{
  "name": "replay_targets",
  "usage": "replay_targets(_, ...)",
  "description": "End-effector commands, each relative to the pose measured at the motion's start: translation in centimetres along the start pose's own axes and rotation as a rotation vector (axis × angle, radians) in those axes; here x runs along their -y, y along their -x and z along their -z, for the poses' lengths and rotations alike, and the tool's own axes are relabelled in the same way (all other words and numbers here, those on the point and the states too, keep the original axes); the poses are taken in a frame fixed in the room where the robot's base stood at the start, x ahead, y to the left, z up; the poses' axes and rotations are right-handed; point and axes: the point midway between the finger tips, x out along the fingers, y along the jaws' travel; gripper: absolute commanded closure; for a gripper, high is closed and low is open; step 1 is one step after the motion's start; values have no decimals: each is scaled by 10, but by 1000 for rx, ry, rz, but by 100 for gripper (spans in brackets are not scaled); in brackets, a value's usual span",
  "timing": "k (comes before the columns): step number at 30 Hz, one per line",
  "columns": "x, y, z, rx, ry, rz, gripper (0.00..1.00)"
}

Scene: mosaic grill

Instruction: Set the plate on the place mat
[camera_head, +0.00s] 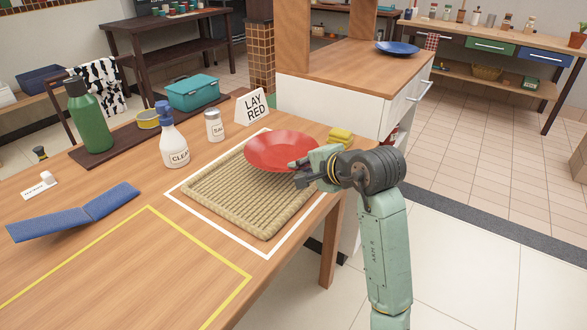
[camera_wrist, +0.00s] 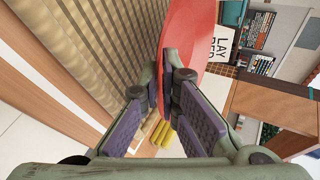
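A red plate (camera_head: 283,146) is over the far part of the woven place mat (camera_head: 228,200), roughly level. I cannot tell whether it touches the mat or is held just above it. My gripper (camera_head: 302,168) is at the plate's right rim. In the wrist view my gripper (camera_wrist: 177,75) has its fingertips closed on the rim of the red plate (camera_wrist: 193,40), with the mat (camera_wrist: 100,50) beside it. A blue plate (camera_head: 397,48) lies on the counter behind. A sign reading "LAY RED" (camera_head: 252,106) stands beyond the mat.
A white outline (camera_head: 268,256) surrounds the mat; a yellow outline (camera_head: 200,245) is empty. A spray bottle (camera_head: 173,138), a shaker (camera_head: 214,126) and a yellow item (camera_head: 340,135) stand near the plate. A blue folded item (camera_head: 75,213) lies at left.

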Motion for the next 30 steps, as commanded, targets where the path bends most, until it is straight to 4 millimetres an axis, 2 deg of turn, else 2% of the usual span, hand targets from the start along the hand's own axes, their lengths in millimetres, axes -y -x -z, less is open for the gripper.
replay_targets(8,14,-23,-6,2,1,1,100)
replay_targets(12,-6,-33,-6,1,-6,0,100)
replay_targets(16,-17,-39,-5,0,-3,2,100)
replay_targets(30,-23,-43,-5,-1,1,2,100)
